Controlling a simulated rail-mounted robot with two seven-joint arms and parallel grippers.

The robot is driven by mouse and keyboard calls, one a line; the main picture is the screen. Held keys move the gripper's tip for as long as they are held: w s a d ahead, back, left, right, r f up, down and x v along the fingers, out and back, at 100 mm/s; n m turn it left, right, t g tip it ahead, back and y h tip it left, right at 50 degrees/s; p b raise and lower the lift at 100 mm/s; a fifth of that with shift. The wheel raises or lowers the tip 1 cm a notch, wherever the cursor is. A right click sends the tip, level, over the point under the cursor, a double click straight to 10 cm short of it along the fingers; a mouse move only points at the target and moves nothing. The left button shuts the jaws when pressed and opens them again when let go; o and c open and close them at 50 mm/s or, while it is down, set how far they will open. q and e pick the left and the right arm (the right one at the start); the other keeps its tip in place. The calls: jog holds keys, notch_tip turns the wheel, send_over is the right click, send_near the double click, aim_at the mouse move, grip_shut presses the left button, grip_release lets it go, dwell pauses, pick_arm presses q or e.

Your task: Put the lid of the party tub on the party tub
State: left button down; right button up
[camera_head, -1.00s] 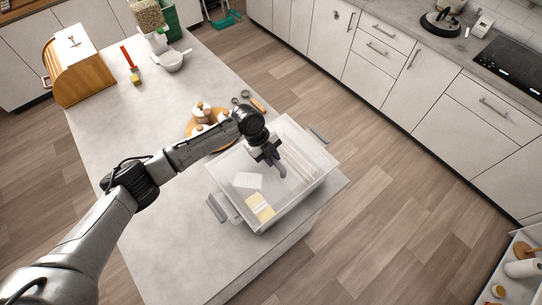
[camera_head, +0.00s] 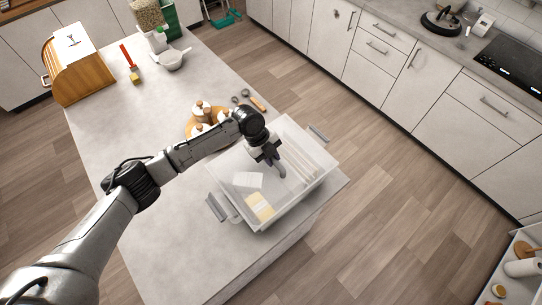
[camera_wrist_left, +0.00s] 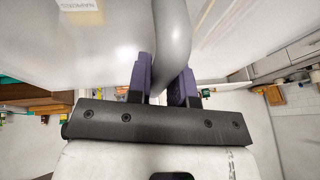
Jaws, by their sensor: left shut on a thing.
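The party tub (camera_head: 235,215) is a large translucent white box near the counter's corner, with grey latches (camera_head: 215,207) sticking out at its sides. Its clear lid (camera_head: 265,187) lies over its top, roughly lined up; I cannot tell whether it is fully seated or slightly above the rim. My left gripper (camera_head: 268,155) points down over the lid and is shut on its grey curved handle (camera_head: 281,170). In the left wrist view, the fingers (camera_wrist_left: 167,80) sit either side of the handle (camera_wrist_left: 172,35). My right gripper is not in view.
Inside the tub show a white pack (camera_head: 248,180) and a yellow-labelled pack (camera_head: 259,207). A round wooden tray (camera_head: 192,130) with jars stands close behind my left forearm. The counter left of the tub is clear.

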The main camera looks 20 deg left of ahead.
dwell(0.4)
pick_arm(q)
jog(key=shift+f, duration=0.25)
dwell(0.5)
jog(key=shift+f, duration=0.15)
dwell(0.6)
jog(key=c, duration=0.9)
grip_release()
jog(key=shift+c, duration=0.2)
jog(key=o, duration=0.3)
